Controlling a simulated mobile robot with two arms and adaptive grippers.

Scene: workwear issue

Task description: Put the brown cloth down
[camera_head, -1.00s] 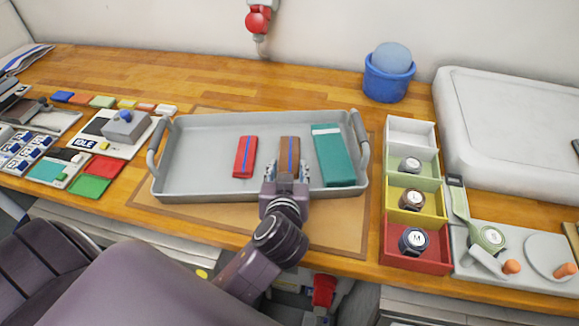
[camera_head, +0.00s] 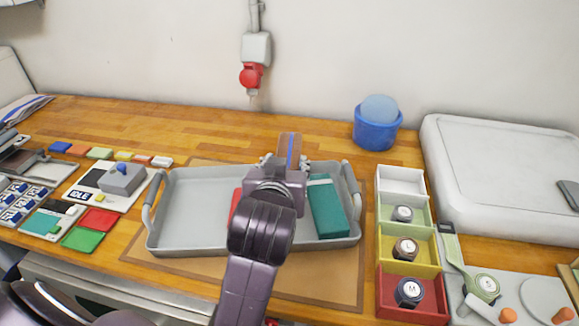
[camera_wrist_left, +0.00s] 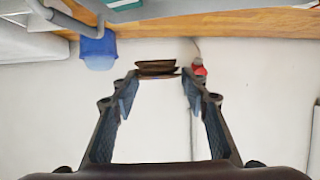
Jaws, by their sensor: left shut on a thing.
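In the left wrist view, the cloth (camera_wrist_left: 156,68) shows edge-on between the fingertips (camera_wrist_left: 160,76). The teal folded cloth (camera_head: 328,210) lies in the right part of the tray. The red folded cloth (camera_head: 236,202) lies in the tray, mostly hidden behind my arm. My right gripper is not in view.
The tray's left half is bare. Coloured watch boxes (camera_head: 402,213) stand right of the tray, with a blue bucket (camera_head: 376,132) behind them. A control panel (camera_head: 107,188) is at left.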

